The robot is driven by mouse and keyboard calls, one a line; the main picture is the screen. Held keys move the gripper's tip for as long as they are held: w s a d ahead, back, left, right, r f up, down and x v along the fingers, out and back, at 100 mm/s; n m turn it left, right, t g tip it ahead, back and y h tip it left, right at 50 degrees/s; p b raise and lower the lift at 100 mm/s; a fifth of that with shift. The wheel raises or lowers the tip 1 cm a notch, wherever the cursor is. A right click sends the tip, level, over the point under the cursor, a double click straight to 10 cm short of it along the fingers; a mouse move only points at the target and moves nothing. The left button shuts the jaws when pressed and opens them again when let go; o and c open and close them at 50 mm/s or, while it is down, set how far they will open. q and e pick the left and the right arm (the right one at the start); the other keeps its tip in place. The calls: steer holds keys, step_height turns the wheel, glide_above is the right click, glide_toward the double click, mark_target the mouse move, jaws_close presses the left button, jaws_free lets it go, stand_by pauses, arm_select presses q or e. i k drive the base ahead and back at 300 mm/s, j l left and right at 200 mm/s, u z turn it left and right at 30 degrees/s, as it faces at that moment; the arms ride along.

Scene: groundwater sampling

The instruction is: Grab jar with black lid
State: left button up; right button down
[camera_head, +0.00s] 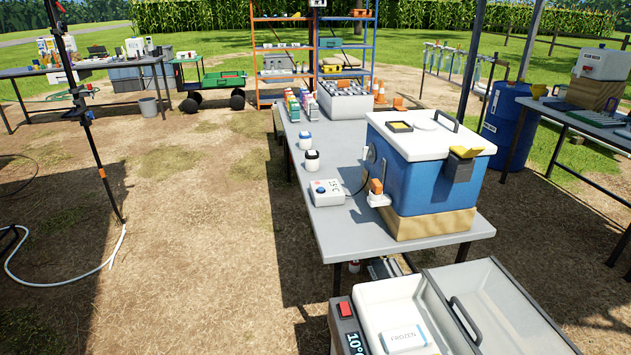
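A small white jar with a black lid (312,161) stands upright near the left edge of the long grey table (338,230). A similar small white jar with a bluish lid (305,141) stands just behind it. The two jars are close together but look apart. Neither of my grippers shows in the head view.
A blue and white cooler (425,180) on a wooden base fills the table's near right. A small white box with a display (326,192) sits in front of the jars. An open cooler (400,300) with a frozen pack (404,338) stands at the lower right. Ground left of the table is clear.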

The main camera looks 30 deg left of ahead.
mark_target(312, 156)
steer(key=u, duration=1.1)
steer(key=i+j+u, duration=0.8)
steer(key=i+j, duration=0.25)
steer(key=i+z, duration=0.3)
steer(key=i, duration=0.15)
steer(key=i+j+z, duration=0.1)
steer(key=i+z, duration=0.2)
steer(key=i+j+z, duration=0.25)
steer(key=i, duration=0.3)
